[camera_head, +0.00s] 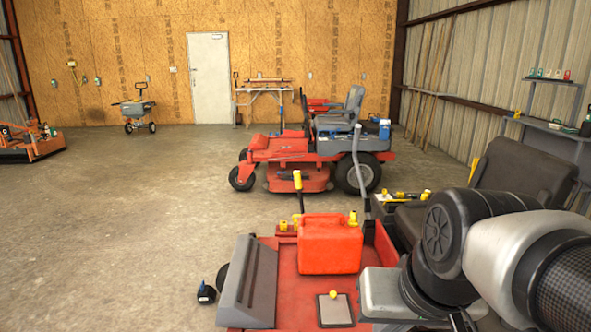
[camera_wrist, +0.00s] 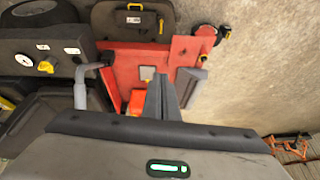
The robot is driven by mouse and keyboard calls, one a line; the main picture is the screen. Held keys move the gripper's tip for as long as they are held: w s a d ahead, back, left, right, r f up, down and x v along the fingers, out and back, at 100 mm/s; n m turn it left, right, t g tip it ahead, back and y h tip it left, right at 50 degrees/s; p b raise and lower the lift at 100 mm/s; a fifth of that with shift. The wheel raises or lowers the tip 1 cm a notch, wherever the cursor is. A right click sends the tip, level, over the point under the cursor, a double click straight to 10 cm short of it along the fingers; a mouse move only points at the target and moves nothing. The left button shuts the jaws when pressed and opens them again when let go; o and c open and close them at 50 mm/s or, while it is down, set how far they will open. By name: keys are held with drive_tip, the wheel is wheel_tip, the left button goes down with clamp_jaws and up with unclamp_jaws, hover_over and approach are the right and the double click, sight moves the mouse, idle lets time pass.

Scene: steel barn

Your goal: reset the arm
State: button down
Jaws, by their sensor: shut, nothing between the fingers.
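My arm reaches in from the lower right of the head view, over the seat side of the near red mower (camera_head: 285,285). My gripper (camera_wrist: 162,82) shows in the wrist view with its two dark fingers together and nothing between them. It points over the mower's red deck, which also shows in the wrist view (camera_wrist: 125,55). In the head view the arm's end is mostly cut off at the bottom edge.
A red fuel can (camera_head: 330,245) stands on the near mower, close left of my arm. The mower's black seat (camera_head: 525,172) is behind the arm. Another red mower (camera_head: 285,150) stands farther back. A wall shelf (camera_head: 548,128) is at right. The concrete floor at left is largely open.

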wheel_tip(320, 180, up, 19)
drive_tip(key=s+d+p, duration=0.1)
drive_tip(key=s+p, duration=0.1)
drive_tip(key=p, duration=1.7)
drive_tip(key=shift+r+n+h, duration=0.15)
drive_tip(key=shift+n+h, duration=0.15)
drive_tip(key=shift+d, duration=0.1)
